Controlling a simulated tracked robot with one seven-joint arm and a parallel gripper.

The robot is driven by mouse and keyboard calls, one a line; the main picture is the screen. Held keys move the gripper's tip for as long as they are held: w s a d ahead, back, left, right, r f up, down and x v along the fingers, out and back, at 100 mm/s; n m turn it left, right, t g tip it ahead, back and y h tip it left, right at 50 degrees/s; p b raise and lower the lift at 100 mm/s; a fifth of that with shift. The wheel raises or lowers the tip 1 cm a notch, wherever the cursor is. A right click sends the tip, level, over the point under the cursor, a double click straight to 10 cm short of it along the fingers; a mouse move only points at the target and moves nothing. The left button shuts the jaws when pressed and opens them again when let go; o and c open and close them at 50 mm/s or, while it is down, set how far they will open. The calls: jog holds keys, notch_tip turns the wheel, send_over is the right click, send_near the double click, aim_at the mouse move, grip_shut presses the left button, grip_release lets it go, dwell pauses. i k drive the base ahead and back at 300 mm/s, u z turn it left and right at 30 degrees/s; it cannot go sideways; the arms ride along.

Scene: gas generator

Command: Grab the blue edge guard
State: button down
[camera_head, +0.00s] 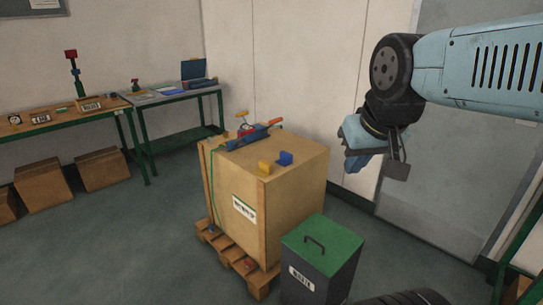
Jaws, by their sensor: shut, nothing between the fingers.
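The blue edge guard (285,158) is a small blue angled piece. It sits on top of the wooden crate (290,195), towards the right of its top face. A similar yellow piece (264,167) lies just left of it, nearer the front edge. My gripper (352,168) hangs in the air to the right of the crate, below my pale blue arm. It is apart from the blue edge guard and holds nothing. Its fingers look closed together, though they are small in this view.
A blue and red strapping tool (254,134) lies at the crate top's back left. The crate stands on a wooden pallet (228,250). A dark bin with a green lid (321,240) stands in front. Green-framed workbenches (185,95) line the left wall.

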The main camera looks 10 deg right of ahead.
aim_at(286, 158)
jog(key=u, duration=0.2)
jog(key=i, duration=0.6)
jog(key=z, duration=2.05)
jog(key=i, duration=0.15)
jog(key=z, duration=1.45)
jog(key=k, duration=1.55)
jog(key=z, duration=0.05)
